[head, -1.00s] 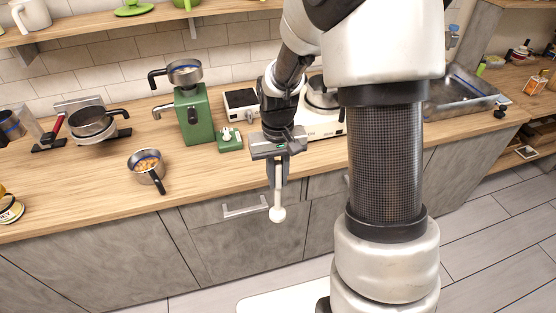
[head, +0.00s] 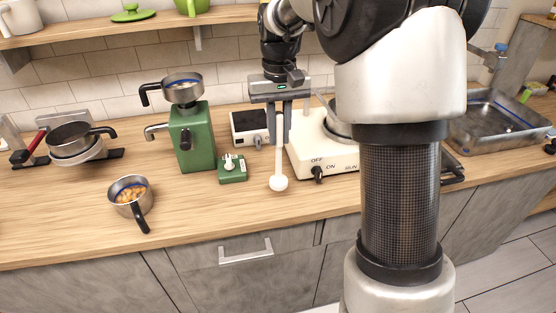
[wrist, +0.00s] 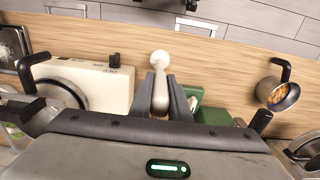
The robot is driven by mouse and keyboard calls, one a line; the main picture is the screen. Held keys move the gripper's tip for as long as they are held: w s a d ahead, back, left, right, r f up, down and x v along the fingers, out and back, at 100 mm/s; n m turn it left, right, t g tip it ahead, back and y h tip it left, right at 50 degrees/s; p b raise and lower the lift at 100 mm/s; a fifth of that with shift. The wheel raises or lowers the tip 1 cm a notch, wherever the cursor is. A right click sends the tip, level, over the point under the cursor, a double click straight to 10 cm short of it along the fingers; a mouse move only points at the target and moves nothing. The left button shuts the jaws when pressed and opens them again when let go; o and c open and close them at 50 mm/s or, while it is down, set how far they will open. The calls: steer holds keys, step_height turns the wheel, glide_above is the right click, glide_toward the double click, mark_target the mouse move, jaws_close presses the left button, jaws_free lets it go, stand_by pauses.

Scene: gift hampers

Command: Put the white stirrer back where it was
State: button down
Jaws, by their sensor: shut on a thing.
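The white stirrer (head: 278,183) hangs upright, its round ball end down, from my gripper (head: 279,140), which is shut on its shaft. In the head view it shows in front of the counter top, between a small green box and a cream appliance. The wrist view also shows the stirrer (wrist: 160,62) between the two dark fingers of my gripper (wrist: 167,90), ball end pointing out past them. The upper end of the shaft is hidden by the fingers. I cannot tell how high the ball is above the counter.
A cream appliance (head: 310,160) with a knob marked OFF, ON and RUN stands right of the stirrer. Left are a small green box (head: 232,172), a green machine (head: 192,140) with a pan on top, and a pan of round brown pieces (head: 128,194). Clear wood (head: 220,205) lies in front.

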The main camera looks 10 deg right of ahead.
mark_target(279, 146)
steer(key=shift+f, duration=2.7)
steer(key=c, duration=1.7)
jaws_free()
steer(key=shift+o, duration=0.2)
